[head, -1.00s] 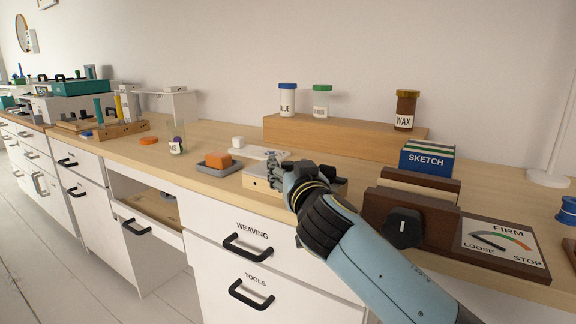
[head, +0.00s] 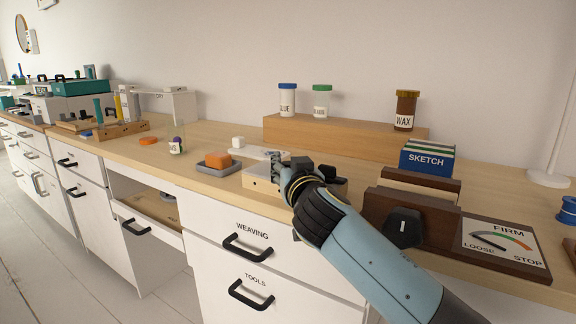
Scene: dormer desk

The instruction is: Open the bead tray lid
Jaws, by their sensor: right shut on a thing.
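A low pale wooden box, which looks like the bead tray (head: 257,182), sits near the desk's front edge. My right gripper (head: 281,166) is over it, reaching in from the lower right. Its jaws are shut on a part at the top of the tray, apparently the lid. The gripper and forearm hide most of the tray and what lies between the fingers, so I cannot tell how far the lid is raised. My left gripper is not in view.
An orange block in a grey dish (head: 214,164) is just left of the tray. A white cube (head: 238,142) stands behind. A dark wooden holder (head: 430,224) with a knob and gauge is close on the right. A wooden riser (head: 340,138) carries jars.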

